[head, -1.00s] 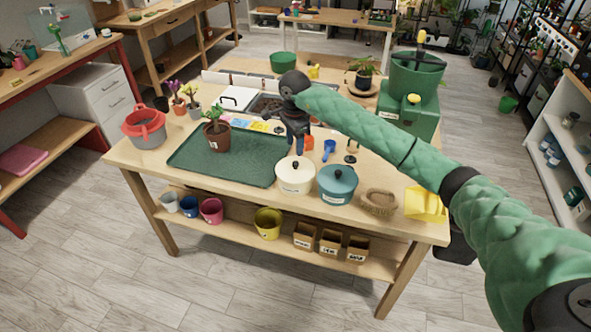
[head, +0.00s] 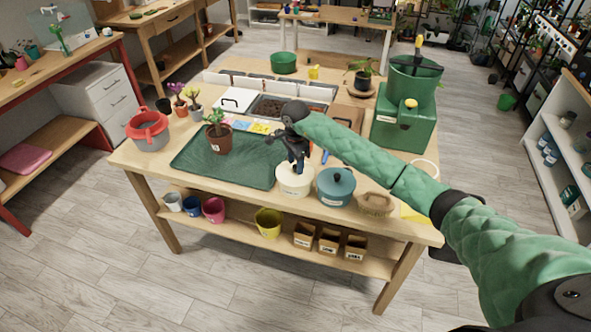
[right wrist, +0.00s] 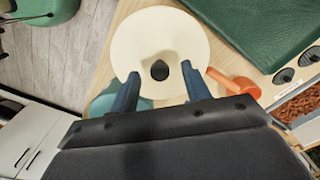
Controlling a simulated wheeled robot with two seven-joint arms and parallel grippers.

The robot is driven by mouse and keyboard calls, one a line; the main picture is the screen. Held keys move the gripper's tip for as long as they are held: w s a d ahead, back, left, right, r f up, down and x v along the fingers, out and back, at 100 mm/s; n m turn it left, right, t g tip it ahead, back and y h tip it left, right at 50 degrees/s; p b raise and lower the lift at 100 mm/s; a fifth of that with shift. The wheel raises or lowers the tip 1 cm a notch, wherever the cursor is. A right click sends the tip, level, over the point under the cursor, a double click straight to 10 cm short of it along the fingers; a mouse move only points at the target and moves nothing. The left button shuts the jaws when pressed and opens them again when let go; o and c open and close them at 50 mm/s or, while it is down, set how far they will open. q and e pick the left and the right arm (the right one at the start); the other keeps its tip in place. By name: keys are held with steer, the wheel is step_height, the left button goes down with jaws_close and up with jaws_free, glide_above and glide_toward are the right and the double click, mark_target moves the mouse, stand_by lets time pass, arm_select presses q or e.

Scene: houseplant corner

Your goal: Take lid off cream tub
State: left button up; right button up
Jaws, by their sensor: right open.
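The cream tub (head: 294,188) stands on the wooden table, right of the green mat, with its cream lid (right wrist: 165,35) on. A dark knob (right wrist: 160,70) sits at the lid's middle. My right gripper (head: 298,166) is above the tub, pointing down, and hides the knob in the head view. In the right wrist view my right gripper (right wrist: 160,80) is open, with its two blue fingers on either side of the knob's line. It holds nothing. I cannot tell whether the fingers are level with the knob. My left gripper is not in view.
A teal lidded pot (head: 336,188) stands close right of the cream tub. A woven basket (head: 376,204) is further right. An orange scoop-like thing (right wrist: 238,86) lies near the tub. A potted plant (head: 219,139) stands on the green mat (head: 245,165).

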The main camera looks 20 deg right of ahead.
steer(key=shift+f, duration=0.3)
steer(key=shift+c, duration=0.2)
jaws_close()
steer(key=shift+r, duration=0.15)
